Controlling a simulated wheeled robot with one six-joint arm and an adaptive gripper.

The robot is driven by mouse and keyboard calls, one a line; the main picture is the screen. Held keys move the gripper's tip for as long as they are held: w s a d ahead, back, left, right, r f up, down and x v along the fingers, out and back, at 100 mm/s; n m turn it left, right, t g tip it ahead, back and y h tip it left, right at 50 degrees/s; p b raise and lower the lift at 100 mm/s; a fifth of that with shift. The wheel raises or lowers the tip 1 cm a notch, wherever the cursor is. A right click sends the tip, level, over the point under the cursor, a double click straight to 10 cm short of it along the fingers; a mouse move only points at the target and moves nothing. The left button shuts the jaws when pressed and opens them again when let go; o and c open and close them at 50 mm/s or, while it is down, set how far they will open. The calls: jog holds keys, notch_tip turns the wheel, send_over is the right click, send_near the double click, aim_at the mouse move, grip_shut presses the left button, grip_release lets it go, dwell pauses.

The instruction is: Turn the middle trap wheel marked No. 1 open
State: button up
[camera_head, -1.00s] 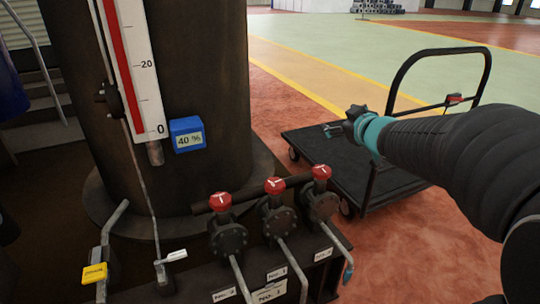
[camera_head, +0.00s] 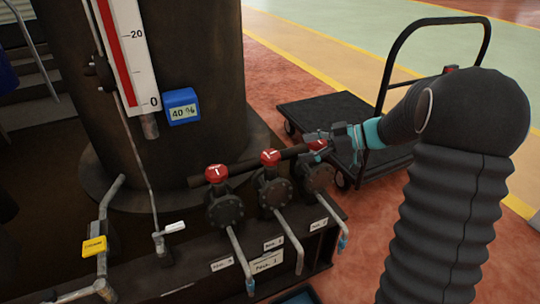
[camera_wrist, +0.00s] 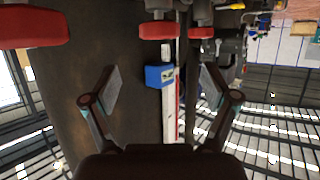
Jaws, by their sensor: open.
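Three red trap wheels sit in a row on dark valves. The middle wheel (camera_head: 270,157) stands between the left wheel (camera_head: 216,173) and the right wheel (camera_head: 318,144). Each wheel top has a white mark. My gripper (camera_head: 312,137) is to the right of the middle wheel, apart from it, and partly covers the right wheel. Whether it touches the right wheel cannot be told. In the wrist view my gripper (camera_wrist: 160,72) is open with nothing between its fingers. Red wheels (camera_wrist: 160,30) show along the top of that view; which is which is unclear.
A blue 40 % display (camera_head: 182,106) and a white gauge (camera_head: 133,55) are on the dark tank (camera_head: 215,60). A yellow-tagged lever (camera_head: 95,246) is at the left. Labelled pipes hang below the valves. A black cart (camera_head: 330,108) stands behind my gripper.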

aim_at(271, 154)
jog(key=b+x, duration=0.1)
jog(key=x, duration=1)
jog(key=shift+f, duration=0.15)
jog(key=c, duration=1.2)
jog(key=shift+o, duration=0.2)
